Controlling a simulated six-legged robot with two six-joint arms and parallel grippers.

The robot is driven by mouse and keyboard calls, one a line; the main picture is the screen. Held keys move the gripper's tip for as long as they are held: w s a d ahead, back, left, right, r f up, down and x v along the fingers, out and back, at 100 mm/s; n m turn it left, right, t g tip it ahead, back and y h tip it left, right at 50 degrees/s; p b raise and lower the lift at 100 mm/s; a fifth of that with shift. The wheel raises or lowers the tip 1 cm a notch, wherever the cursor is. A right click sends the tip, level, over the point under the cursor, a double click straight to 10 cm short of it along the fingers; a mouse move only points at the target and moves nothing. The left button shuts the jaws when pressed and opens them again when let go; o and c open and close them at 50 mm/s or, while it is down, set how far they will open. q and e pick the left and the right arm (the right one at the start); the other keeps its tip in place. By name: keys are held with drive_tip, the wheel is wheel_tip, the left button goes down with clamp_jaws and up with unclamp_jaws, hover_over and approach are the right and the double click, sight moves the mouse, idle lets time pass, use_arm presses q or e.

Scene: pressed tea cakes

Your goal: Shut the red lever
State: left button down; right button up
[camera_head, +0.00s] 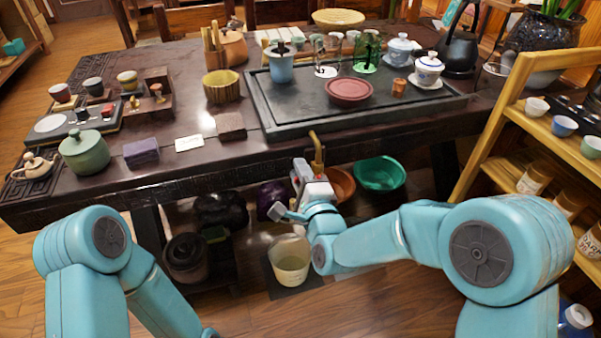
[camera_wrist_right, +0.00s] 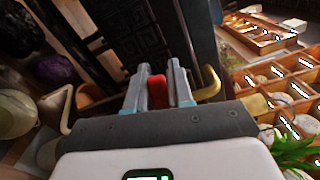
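The red lever (camera_wrist_right: 158,92) shows in the right wrist view, upright between the two fingers of my right gripper (camera_wrist_right: 158,90). The fingers stand close on both sides of it, and the lever fills the gap. In the head view my right gripper (camera_head: 302,172) is at the front edge of the table, by a brass tap (camera_head: 317,148). A brass pipe (camera_wrist_right: 210,84) shows right of the fingers in the wrist view. My left arm comes in at the lower left; its gripper is out of the frame.
A dark table (camera_head: 180,185) holds a tea tray (camera_head: 275,125) with cups and pots. Beneath the tap area, a translucent bucket (camera_head: 289,262) stands on a dark mat. A green basin (camera_head: 379,175) and a brown bowl (camera_head: 341,184) are nearby. A wooden shelf (camera_head: 490,135) stands at right.

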clamp_jaws()
drive_tip(key=f+n+b, duration=0.1)
drive_tip(key=n+b, duration=0.1)
drive_tip(key=b, duration=0.2)
drive_tip(key=shift+n, duration=0.4)
drive_tip(key=o, duration=0.7)
unclamp_jaws()
drive_tip(key=shift+c, duration=0.2)
